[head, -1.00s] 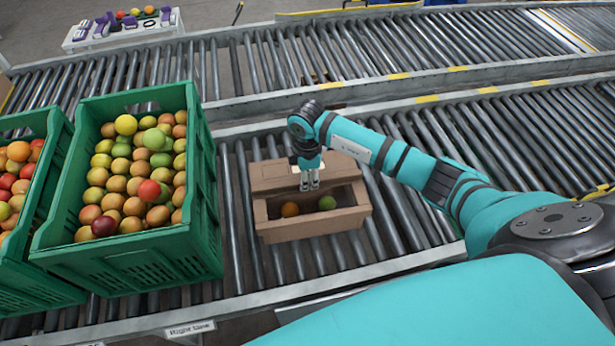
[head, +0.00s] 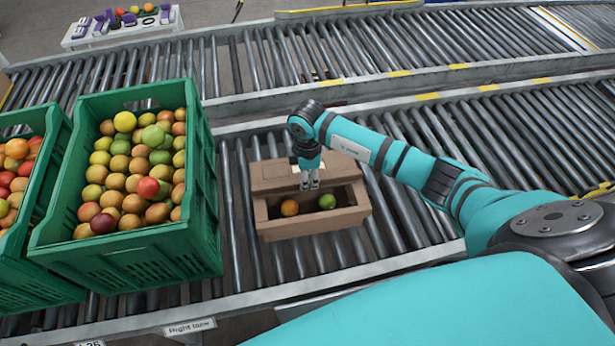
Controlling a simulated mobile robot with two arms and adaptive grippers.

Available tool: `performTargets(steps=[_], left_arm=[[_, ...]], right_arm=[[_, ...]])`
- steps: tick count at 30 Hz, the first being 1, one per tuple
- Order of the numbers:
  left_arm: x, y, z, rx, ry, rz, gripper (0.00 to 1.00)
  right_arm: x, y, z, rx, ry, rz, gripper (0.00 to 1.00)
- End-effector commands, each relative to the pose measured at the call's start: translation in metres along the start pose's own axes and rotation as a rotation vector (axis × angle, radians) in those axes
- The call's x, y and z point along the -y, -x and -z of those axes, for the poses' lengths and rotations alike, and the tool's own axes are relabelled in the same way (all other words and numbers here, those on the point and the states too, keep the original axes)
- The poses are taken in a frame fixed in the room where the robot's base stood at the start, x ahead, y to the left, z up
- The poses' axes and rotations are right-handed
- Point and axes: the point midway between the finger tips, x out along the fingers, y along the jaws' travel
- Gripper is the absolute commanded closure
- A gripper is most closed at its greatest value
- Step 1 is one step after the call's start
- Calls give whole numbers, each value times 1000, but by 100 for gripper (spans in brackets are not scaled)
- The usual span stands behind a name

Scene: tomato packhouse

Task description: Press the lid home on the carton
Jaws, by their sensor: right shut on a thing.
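A brown cardboard carton (head: 314,226) sits on the near roller conveyor. An orange tomato (head: 290,208) and a green tomato (head: 327,201) show inside its open front part. The lid (head: 277,176) is a brown panel over the rear part of the carton; I cannot tell how it is seated. My right gripper (head: 310,186) points down at the lid's front edge, its fingers close together. The exact contact is too small to make out. My left gripper is not in view.
A green crate (head: 150,245) full of mixed tomatoes stands left of the carton, with another green crate (head: 30,270) at the far left. Bare rollers lie right of the carton. A white table (head: 122,34) with small items stands at the back left.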

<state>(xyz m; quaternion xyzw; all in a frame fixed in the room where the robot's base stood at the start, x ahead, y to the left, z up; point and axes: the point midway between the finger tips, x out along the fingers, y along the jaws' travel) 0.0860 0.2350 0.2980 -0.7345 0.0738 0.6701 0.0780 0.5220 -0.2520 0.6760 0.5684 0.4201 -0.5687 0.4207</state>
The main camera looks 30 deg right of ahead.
Motion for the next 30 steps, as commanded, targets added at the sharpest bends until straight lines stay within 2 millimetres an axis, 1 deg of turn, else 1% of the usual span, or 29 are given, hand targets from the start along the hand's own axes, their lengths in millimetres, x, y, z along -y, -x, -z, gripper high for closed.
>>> performTargets(steps=[18, 19, 24, 25, 30], left_arm=[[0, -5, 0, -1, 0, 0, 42], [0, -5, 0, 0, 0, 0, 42], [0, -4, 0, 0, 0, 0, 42], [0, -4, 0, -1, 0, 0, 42], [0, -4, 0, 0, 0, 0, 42]], right_arm=[[0, -8, 0, 0, 0, 0, 100], [0, -8, 0, 0, 0, 0, 79], [0, -7, 0, 0, 0, 0, 57], [0, -7, 0, 0, 0, 0, 53], [0, -7, 0, 0, 0, 0, 53]])
